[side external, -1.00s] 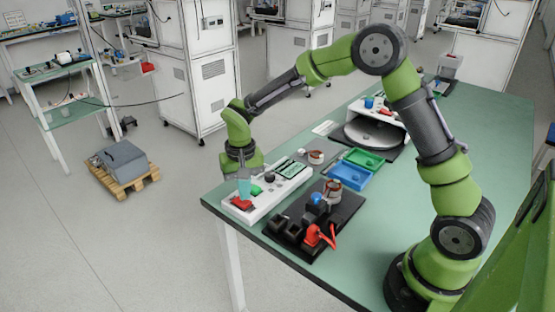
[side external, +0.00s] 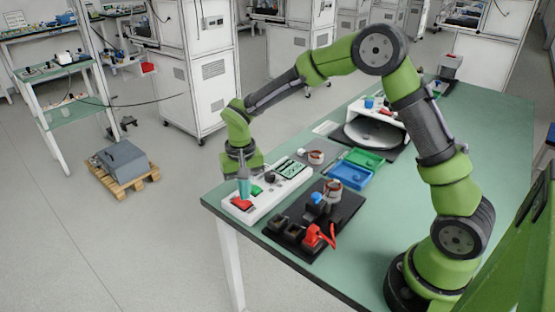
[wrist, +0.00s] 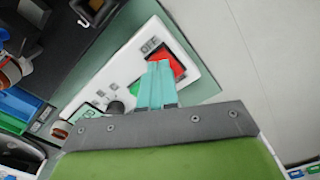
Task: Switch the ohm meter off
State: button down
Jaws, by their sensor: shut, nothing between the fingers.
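The ohm meter (side external: 264,206) is a long white box near the table's left corner. On it are a red button (side external: 242,204), a green button (side external: 256,190), a dark round knob (side external: 270,178) and a display (side external: 291,169). My gripper (side external: 244,196) points down at the red button, its teal fingers together and empty. In the wrist view, the fingertips (wrist: 158,64) overlap the near edge of the red button (wrist: 177,66), beside printed lettering that looks like "OFF". The fingers partly hide the green button (wrist: 134,90). I cannot tell whether they touch or press the red button.
A black fixture (side external: 295,243) with a red clamp (side external: 318,236) stands right beside the meter. Blue (side external: 349,176) and green (side external: 364,158) trays lie behind it. A copper-wound part (side external: 316,157) sits at the meter's far end. The table edge is close on the left.

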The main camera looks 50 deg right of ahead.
aim_at(244, 203)
jog(key=shift+f, duration=0.95)
dwell(0.4)
jog(key=shift+r, duration=3.55)
jog(key=shift+w, duration=0.1)
jog(key=s+d+r+n+t+y, duration=0.1)
jog(key=s+r+t, duration=0.2)
jog(key=s+r, duration=0.3)
jog(key=s+d+r+n+t+y, duration=0.1)
jog(key=s+r+t, duration=0.3)
jog(key=s, duration=1.1)
notch_tip(244, 203, up, 3)
jog(key=shift+s+d+r, duration=0.2)
jog(key=shift+s+d, duration=0.15)
jog(key=shift+s, duration=0.05)
